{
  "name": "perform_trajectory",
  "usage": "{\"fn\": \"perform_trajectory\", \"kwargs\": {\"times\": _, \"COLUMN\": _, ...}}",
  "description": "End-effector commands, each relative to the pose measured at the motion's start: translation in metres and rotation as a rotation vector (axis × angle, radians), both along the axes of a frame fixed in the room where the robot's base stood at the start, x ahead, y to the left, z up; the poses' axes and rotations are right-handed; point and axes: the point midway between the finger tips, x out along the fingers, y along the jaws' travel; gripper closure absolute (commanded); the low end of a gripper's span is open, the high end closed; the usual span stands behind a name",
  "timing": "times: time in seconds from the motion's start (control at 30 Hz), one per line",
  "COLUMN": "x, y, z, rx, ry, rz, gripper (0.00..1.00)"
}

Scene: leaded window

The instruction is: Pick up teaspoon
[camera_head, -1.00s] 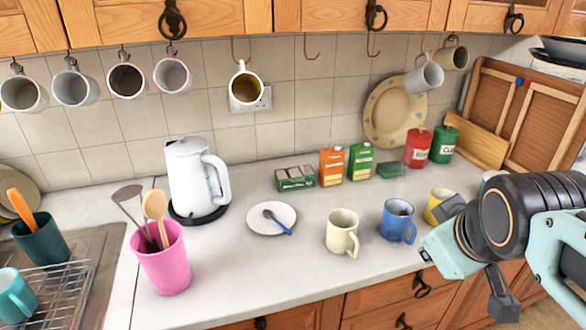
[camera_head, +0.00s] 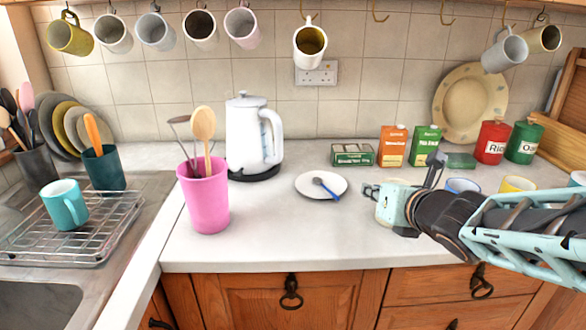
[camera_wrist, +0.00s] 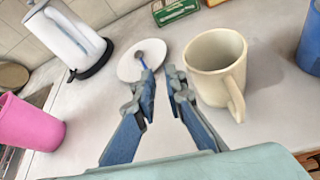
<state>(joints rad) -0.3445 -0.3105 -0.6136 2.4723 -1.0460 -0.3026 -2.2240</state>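The teaspoon (camera_head: 327,189) has a dark bowl and a blue handle. It lies on a white saucer (camera_head: 305,186) on the counter, its handle reaching over the rim toward the lower right. My gripper (camera_head: 371,190) is just right of the saucer in the head view, above the counter. In the wrist view my gripper (camera_wrist: 162,76) has its two fingers apart with nothing between them. The teaspoon (camera_wrist: 142,60) and saucer (camera_wrist: 128,66) appear beyond the left fingertip, which hides the handle's end.
A cream mug (camera_wrist: 215,62) stands close to the right finger. A pink utensil pot (camera_head: 205,203) and white kettle (camera_head: 252,135) stand left of the saucer. Behind it are boxes, including a green one (camera_head: 352,155). The counter in front of the saucer is clear.

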Motion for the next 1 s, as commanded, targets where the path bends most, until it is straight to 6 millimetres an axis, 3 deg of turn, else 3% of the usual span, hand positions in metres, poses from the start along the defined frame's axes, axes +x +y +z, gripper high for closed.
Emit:
{"fn": "perform_trajectory", "kwargs": {"times": 0.1, "x": 0.003, "y": 0.011, "z": -0.02, "rx": -0.14, "ry": -0.033, "rz": 0.117, "gripper": 0.89}}
{"fn": "perform_trajectory", "kwargs": {"times": 0.37, "x": 0.005, "y": 0.029, "z": -0.04, "rx": -0.361, "ry": -0.102, "rz": 0.306, "gripper": 0.89}}
{"fn": "perform_trajectory", "kwargs": {"times": 0.8, "x": 0.045, "y": 0.042, "z": -0.058, "rx": -0.383, "ry": -0.107, "rz": 0.325, "gripper": 0.89}}
{"fn": "perform_trajectory", "kwargs": {"times": 1.0, "x": 0.055, "y": 0.045, "z": -0.06, "rx": -0.382, "ry": -0.109, "rz": 0.322, "gripper": 0.89}}
